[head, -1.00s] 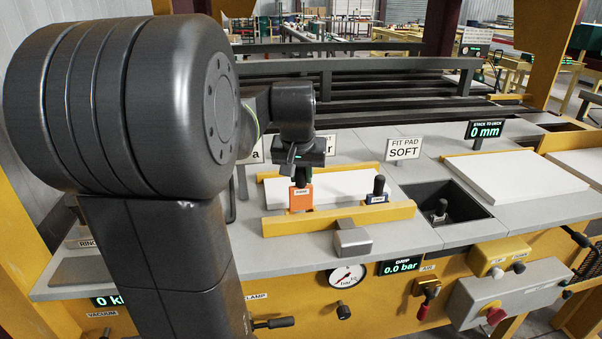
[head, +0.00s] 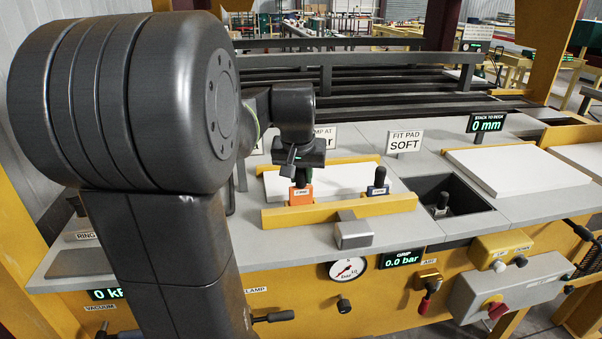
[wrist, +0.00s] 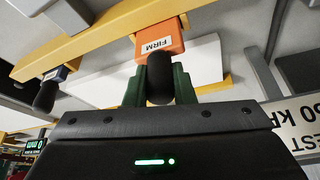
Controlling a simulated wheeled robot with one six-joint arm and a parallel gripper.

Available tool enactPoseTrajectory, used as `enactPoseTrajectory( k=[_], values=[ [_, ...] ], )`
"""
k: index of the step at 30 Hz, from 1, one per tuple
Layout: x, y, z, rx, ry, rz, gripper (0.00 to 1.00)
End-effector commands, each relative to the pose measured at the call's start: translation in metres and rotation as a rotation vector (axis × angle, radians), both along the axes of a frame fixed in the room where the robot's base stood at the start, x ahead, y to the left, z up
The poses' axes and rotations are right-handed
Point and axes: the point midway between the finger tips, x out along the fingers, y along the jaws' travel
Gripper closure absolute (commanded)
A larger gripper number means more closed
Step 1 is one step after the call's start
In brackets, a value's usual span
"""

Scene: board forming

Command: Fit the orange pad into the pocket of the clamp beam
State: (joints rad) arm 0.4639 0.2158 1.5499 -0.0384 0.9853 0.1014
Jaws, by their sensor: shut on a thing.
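The orange pad (head: 301,198), marked FIRM and with a black knob on top, stands upright at the left part of the yellow clamp beam (head: 345,210). It also shows in the wrist view (wrist: 160,40), against the beam (wrist: 105,35). I cannot tell whether it sits in a pocket; the contact is hidden. My gripper (head: 301,175) is above the pad. In the wrist view its green fingers (wrist: 159,88) are shut on the pad's black knob. A blue pad (head: 377,190) with a black knob stands farther right along the beam.
A white board (head: 335,180) lies behind the beam. A grey block (head: 353,234) stands in front of it. To the right is a dark recess (head: 462,212) holding another knobbed piece. A sign (head: 404,142) reads FIT PAD SOFT. Another white board (head: 510,172) lies farther right.

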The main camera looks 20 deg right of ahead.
Motion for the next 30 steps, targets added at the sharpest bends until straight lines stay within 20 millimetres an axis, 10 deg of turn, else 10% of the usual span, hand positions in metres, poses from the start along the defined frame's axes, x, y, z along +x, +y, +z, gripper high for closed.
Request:
enactPoseTrajectory(
  k=[28,29,30],
  values=[
    [0.000,0.000,-0.024,-0.001,-0.001,0.000,1.00],
    [0.000,0.000,-0.023,-0.001,-0.001,0.000,0.71],
    [0.000,0.000,-0.023,-0.001,-0.001,0.000,0.64]
  ],
)
